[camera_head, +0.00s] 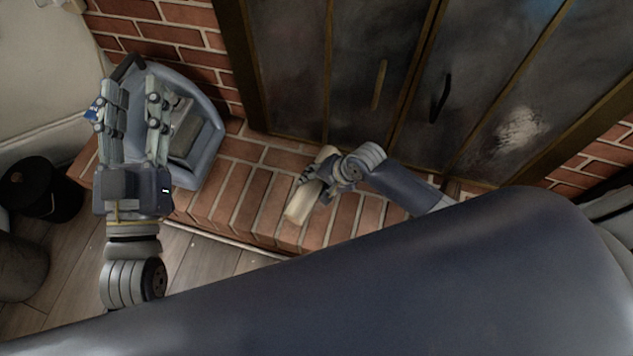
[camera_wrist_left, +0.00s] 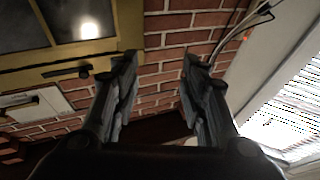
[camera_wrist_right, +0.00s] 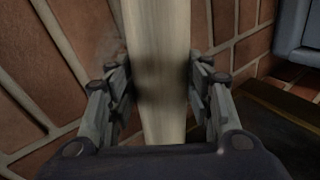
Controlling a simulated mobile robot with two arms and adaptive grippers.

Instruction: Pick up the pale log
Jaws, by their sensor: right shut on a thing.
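The pale log (camera_head: 298,205) is above or on the brick hearth in front of the fireplace doors. I cannot tell whether it touches the bricks. My right gripper (camera_head: 318,187) is shut on it. In the right wrist view the log (camera_wrist_right: 160,60) runs lengthwise between both fingers of my right gripper (camera_wrist_right: 162,92). My left gripper (camera_head: 135,95) is open and empty, raised in front of a blue-grey bin. In the left wrist view the fingers of my left gripper (camera_wrist_left: 158,75) stand apart with nothing between them.
The blue-grey bin (camera_head: 208,150) with dark contents stands on the brick hearth (camera_head: 243,190) at left. Glass fireplace doors (camera_head: 345,70) with handles rise behind the log. A black bucket (camera_head: 60,195) stands at far left. The wooden floor (camera_head: 215,255) in front is partly clear.

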